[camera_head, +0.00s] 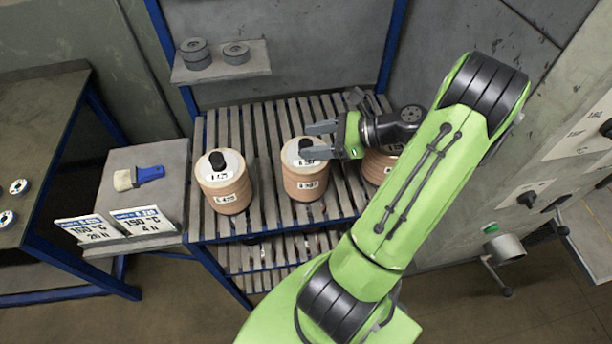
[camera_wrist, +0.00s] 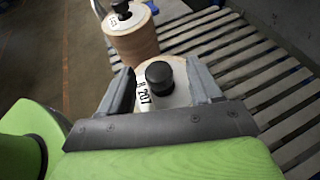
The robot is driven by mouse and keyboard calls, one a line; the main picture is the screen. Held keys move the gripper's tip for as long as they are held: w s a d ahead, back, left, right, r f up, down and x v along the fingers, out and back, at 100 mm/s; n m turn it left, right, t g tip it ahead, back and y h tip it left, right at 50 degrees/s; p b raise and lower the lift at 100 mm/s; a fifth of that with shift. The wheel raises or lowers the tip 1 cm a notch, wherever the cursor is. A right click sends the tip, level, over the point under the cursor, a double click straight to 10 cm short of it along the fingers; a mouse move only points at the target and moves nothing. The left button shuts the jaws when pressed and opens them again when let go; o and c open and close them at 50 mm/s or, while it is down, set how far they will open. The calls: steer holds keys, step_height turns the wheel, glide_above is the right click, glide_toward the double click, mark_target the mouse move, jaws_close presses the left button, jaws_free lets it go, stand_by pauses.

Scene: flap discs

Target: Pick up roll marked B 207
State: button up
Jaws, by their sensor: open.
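The roll marked B 207 (camera_head: 303,182) is a tan stacked cylinder with a pale top and a black knob, standing upright in the middle of the slatted rack. In the wrist view its black knob (camera_wrist: 159,75) and the 207 label (camera_wrist: 144,93) show between the fingers. My gripper (camera_head: 304,145) is open, reaching in from the right at the height of the roll's top, with one finger on each side of the knob. It also shows in the wrist view (camera_wrist: 160,88). Whether the fingers touch the roll I cannot tell.
A similar roll (camera_head: 226,184) stands to the left, and another (camera_head: 377,168) is partly hidden behind my arm on the right. A slatted rack (camera_head: 263,135) carries them. A grey shelf (camera_head: 225,66) with dark discs hangs behind. Two sign cards (camera_head: 143,222) and a brush (camera_head: 140,177) lie left.

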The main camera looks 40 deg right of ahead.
mark_target(305, 142)
steer(key=w+a+f+b, duration=0.2)
steer(key=b, duration=0.2)
steer(key=shift+w+f, duration=0.15)
steer(key=shift+w+a, duration=0.25)
steer(key=shift+w, duration=0.05)
steer(key=shift+s, duration=0.1)
steer(key=shift+r, duration=0.2)
jaws_close()
steer(key=shift+w+r, duration=0.2)
stand_by(0.5)
